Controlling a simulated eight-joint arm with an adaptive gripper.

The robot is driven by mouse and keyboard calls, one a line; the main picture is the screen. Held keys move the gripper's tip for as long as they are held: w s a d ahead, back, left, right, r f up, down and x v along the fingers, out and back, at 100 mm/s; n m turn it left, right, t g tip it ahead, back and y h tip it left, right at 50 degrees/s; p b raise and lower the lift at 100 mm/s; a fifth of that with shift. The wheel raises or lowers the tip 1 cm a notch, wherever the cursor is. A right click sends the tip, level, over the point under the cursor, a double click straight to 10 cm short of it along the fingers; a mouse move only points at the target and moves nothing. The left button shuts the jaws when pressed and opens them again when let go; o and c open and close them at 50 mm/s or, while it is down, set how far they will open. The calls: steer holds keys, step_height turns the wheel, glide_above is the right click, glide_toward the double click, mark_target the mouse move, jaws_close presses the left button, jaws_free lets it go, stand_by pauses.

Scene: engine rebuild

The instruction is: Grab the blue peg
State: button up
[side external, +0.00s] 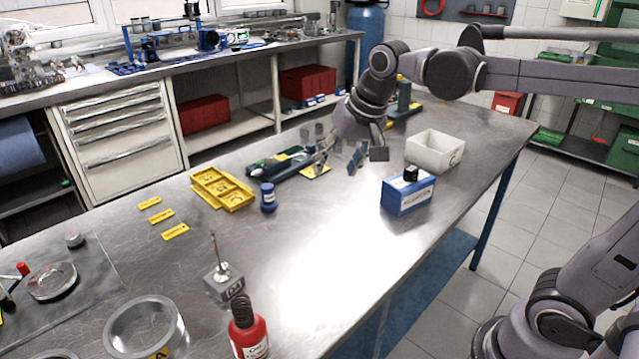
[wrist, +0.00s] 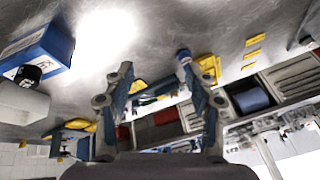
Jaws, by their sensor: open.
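The blue peg (side external: 268,199) is a short blue cylinder standing upright on the metal bench, just right of a yellow tray. In the wrist view it (wrist: 184,57) shows close to the tip of the right-hand finger. My gripper (side external: 341,160) is above the bench, to the right of and farther back than the peg in the side view. Its two blue-padded fingers are spread, with nothing between them. In the wrist view the gripper (wrist: 158,76) is also open, and the peg's lower part is partly hidden by the finger.
The yellow tray (side external: 235,198) is left of the peg. A dark green tool (side external: 272,165) lies behind it. A blue box (side external: 408,197) with a black cap and a white bin (side external: 435,152) stand right. A red bottle (side external: 248,333) is in front. The bench's middle is clear.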

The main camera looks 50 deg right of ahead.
steer(key=w+r+m+g, duration=0.1)
steer(key=w+m+g, duration=0.35)
steer(key=w, duration=0.85)
steer(key=m, duration=0.8)
glide_toward(267, 186)
steer(key=shift+w+d+f+n, duration=0.15)
steer(key=shift+d+f+n, duration=0.05)
steer(key=shift+n, duration=0.05)
steer(key=shift+f, duration=0.3)
steer(key=shift+a+f, duration=0.2)
steer(key=shift+f, duration=4.9)
jaws_close()
